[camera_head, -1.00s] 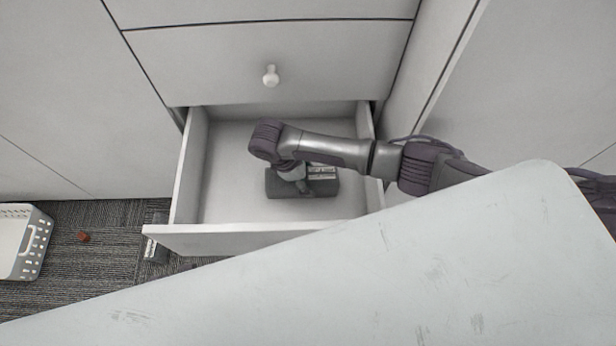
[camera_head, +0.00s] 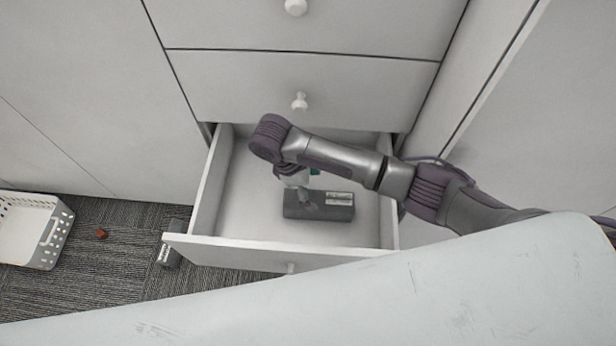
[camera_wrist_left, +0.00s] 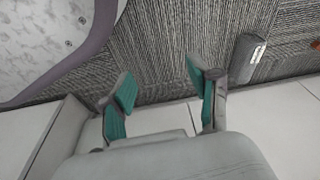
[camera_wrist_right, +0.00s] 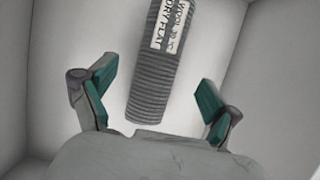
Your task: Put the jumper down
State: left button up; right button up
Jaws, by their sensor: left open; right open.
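The jumper, a dark grey ribbed bundle with a white care label, lies in the open drawer in the head view (camera_head: 318,206). It also shows in the right wrist view (camera_wrist_right: 152,85), its label reading wool and dry flat. My right gripper (camera_head: 306,190) is over the drawer, close above the jumper's left part. In the right wrist view (camera_wrist_right: 154,78) its teal fingers are spread wide, with the jumper apart from both. My left gripper (camera_wrist_left: 158,72) is open and empty above the carpet in the left wrist view; the head view does not show it.
The white drawer (camera_head: 270,246) is pulled out below other closed drawers. A similar grey labelled bundle (camera_head: 168,256) lies on the carpet left of it. A white basket (camera_head: 55,238) and a small reddish-brown object (camera_head: 101,234) are at the far left.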

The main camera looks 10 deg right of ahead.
pick_arm(q)
jog(key=shift+s+a+f, duration=0.1)
jog(key=shift+s+f, duration=0.7)
jog(key=shift+f, duration=0.25)
pick_arm(e)
jog(key=shift+v, duration=1.65)
